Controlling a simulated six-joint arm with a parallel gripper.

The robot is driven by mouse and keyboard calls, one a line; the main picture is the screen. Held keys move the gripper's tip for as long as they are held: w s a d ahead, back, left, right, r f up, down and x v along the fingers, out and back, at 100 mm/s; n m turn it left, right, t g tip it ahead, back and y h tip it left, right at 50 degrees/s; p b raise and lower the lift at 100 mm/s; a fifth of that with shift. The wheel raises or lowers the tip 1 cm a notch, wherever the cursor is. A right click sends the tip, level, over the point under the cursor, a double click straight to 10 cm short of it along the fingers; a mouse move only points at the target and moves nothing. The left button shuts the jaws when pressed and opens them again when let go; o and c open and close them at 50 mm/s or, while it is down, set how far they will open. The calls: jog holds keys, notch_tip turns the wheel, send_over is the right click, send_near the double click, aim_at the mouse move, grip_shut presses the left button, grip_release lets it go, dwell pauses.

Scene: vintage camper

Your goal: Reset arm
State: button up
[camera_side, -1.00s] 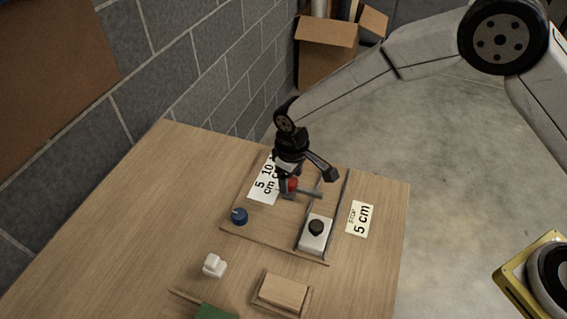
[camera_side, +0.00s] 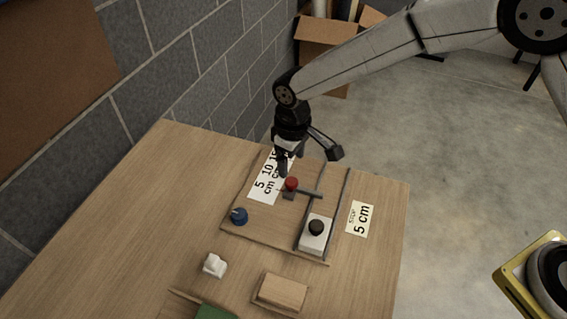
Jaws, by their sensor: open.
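My gripper (camera_side: 308,160) is open and empty, with its fingers pointing down above the far part of the wooden board. It appears to be just behind and above a red knob (camera_side: 291,184) on a small grey block joined to a grey bar (camera_side: 308,193). One dark finger spreads out to the right. A white block with a black knob (camera_side: 316,228) sits between rails at the board's right side. A blue knob (camera_side: 239,216) stands at its left corner.
A label reading 5, 10 cm (camera_side: 265,186) lies on the board, and a 5 cm label (camera_side: 360,219) lies to the right. A white piece (camera_side: 214,265), a wooden block (camera_side: 283,291) and a green piece (camera_side: 214,311) lie nearer. A grey block wall (camera_side: 190,80) borders the table's left.

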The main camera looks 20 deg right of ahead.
jog(key=shift+r, duration=0.9)
jog(key=shift+d, duration=0.15)
jog(key=s+d+r+m+t, duration=0.1)
jog(key=s+d+r+m, duration=0.1)
jog(key=s+d, duration=0.6)
jog(key=s+d+r+m+t, duration=0.1)
jog(key=s+d+m, duration=0.3)
jog(key=d, duration=1.3)
jog(key=s, duration=0.4)
jog(key=shift+s+r+t, duration=0.3)
jog(key=shift+s+r, duration=0.05)
jog(key=shift+s, duration=0.05)
jog(key=shift+o, duration=0.3)
